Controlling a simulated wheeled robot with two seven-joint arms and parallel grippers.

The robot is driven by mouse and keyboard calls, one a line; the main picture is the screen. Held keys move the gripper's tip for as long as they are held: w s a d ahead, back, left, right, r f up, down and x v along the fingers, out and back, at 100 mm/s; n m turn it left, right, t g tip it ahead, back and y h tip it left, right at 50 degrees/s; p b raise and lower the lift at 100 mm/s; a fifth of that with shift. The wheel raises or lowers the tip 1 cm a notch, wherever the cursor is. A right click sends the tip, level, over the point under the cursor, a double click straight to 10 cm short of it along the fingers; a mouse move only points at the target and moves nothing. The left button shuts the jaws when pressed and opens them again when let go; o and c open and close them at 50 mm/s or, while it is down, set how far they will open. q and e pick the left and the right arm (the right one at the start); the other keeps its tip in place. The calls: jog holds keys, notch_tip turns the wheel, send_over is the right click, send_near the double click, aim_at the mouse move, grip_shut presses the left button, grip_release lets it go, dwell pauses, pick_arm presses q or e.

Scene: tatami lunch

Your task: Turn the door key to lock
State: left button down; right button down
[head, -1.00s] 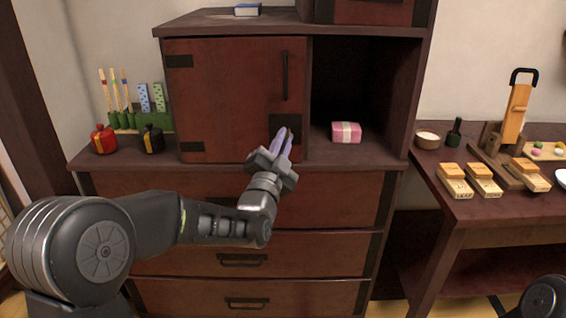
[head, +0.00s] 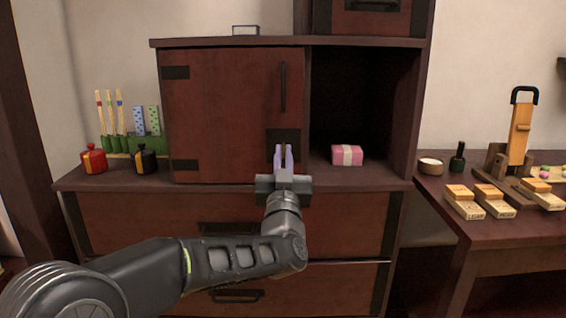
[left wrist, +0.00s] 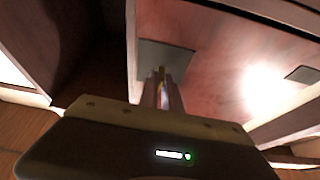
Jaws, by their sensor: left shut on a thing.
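The cabinet door (head: 225,105) is dark red and closed, with a dark square lock plate (head: 283,136) at its lower right. My left gripper (head: 283,154) is right in front of this plate, its pale purple fingers close together and pointing at it. In the left wrist view the fingers (left wrist: 162,88) reach the dark plate (left wrist: 178,58), and a small yellowish piece of the key (left wrist: 162,74) shows between their tips. The gripper is shut on the key. The rest of the key and the keyhole are hidden by the fingers. My right gripper is out of view.
A pink box (head: 347,155) sits in the open compartment right of the door. A red jar (head: 93,159) and a black jar (head: 145,159) stand on the ledge at left. A side table (head: 450,210) with wooden blocks is at right.

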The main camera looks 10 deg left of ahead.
pick_arm(q)
jog(key=shift+n, duration=0.4)
dwell(0.5)
dwell(0.3)
jog(key=c, duration=1.6)
grip_release()
jog(key=v, duration=0.8)
jog(key=shift+p, duration=0.3)
jog(key=shift+w+r, duration=0.1)
